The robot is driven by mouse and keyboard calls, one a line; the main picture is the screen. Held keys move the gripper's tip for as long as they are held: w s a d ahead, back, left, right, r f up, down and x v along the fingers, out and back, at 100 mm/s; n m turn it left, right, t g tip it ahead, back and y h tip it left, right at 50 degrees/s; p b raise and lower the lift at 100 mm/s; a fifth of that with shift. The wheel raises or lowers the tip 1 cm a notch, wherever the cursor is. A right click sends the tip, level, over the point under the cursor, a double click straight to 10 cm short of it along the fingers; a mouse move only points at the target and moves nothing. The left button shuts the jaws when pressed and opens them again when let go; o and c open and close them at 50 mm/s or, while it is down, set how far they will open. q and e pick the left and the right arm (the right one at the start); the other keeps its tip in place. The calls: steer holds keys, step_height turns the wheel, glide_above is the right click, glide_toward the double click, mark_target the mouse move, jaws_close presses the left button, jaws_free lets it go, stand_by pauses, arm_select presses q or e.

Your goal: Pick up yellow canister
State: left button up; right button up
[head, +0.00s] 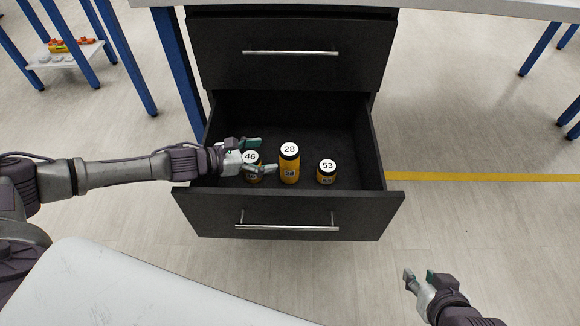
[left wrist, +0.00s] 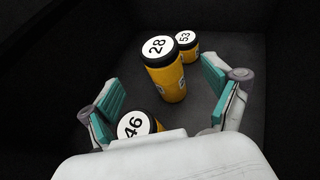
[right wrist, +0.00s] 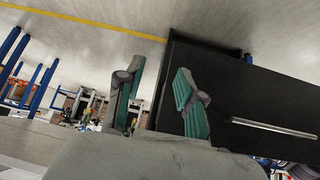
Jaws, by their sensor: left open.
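Three yellow canisters with black lids and white number labels stand upright in the open black drawer (head: 350,190). Canister 46 (head: 251,157) is at the left, the tall canister 28 (head: 289,163) in the middle, and the short canister 53 (head: 327,171) at the right. My left gripper (head: 262,156) is open at canister 46 and partly hides it. In the left wrist view, canister 46 (left wrist: 138,126) is low between the fingers, partly covered by the gripper body. Canister 28 (left wrist: 165,72) and canister 53 (left wrist: 187,44) are farther out. My right gripper (head: 418,281) is open and empty, outside the drawer at lower right.
A closed upper drawer (head: 290,52) sits above the open one, under a tabletop. The drawer's walls and front panel (head: 290,212) surround the canisters. A white surface (head: 130,290) is at lower left.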

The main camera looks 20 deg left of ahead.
mark_target(280, 153)
arm_select(q)
steer(key=b+x, duration=0.1)
steer(key=x, duration=0.5)
steer(key=shift+w+d+f, duration=0.1)
steer(key=shift+w+d, duration=0.1)
steer(key=shift+d, duration=0.05)
steer(key=shift+w+d+f, duration=0.1)
steer(key=shift+w+d, duration=0.1)
jaws_close()
arm_select(e)
steer(key=w+a+r+t+y, duration=0.1)
steer(key=w+a+r+t, duration=0.1)
steer(key=w+r+t, duration=0.2)
steer(key=shift+w+r, duration=0.3)
steer(key=shift+w, duration=0.45)
